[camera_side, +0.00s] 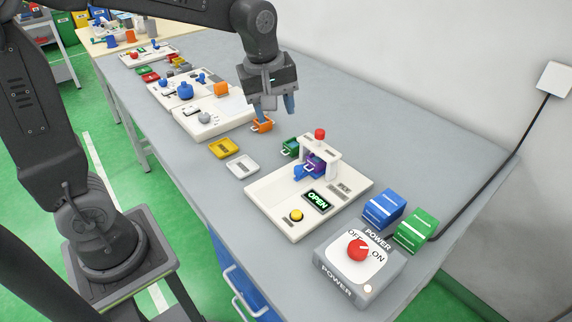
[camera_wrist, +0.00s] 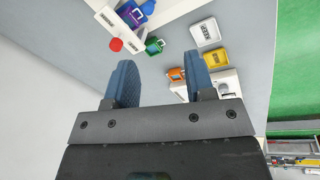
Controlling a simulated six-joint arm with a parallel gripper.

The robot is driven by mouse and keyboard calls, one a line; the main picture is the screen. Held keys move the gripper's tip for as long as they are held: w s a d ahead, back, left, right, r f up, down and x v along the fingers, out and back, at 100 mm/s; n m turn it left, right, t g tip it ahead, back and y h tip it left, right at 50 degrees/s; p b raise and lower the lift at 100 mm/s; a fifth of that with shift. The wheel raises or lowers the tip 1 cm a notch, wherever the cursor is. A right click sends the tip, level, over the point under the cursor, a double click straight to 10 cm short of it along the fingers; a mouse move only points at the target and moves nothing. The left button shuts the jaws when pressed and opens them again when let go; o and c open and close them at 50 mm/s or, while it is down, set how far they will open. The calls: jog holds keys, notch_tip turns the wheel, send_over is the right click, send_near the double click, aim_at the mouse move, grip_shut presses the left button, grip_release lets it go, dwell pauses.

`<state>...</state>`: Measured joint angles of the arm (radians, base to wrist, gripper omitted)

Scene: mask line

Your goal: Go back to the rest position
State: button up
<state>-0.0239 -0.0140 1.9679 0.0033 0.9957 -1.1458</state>
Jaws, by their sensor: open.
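My gripper (camera_side: 279,108) hangs above the table, over the area behind the white station with the OPEN display. Its two blue fingers are apart with nothing held between them. In the wrist view the open fingers (camera_wrist: 162,82) frame bare grey table. An orange mask-like piece (camera_side: 262,125) lies on the table below and left of the fingers; it also shows beside the right finger in the wrist view (camera_wrist: 176,74). My arm reaches in from the upper left.
The station (camera_side: 262,195) holds a purple piece (camera_side: 314,163), with a green piece (camera_side: 290,147) beside it. Yellow (camera_side: 223,148) and white (camera_side: 242,166) trays lie left. A power switch box (camera_side: 359,262), blue box (camera_side: 384,208) and green box (camera_side: 416,230) stand front right. A wall borders the table.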

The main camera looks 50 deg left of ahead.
jog(key=s+d+r+m+t, duration=0.1)
jog(key=s+m+t, duration=0.2)
jog(key=s+m, duration=1)
jog(key=s, duration=0.3)
jog(key=shift+r, duration=0.2)
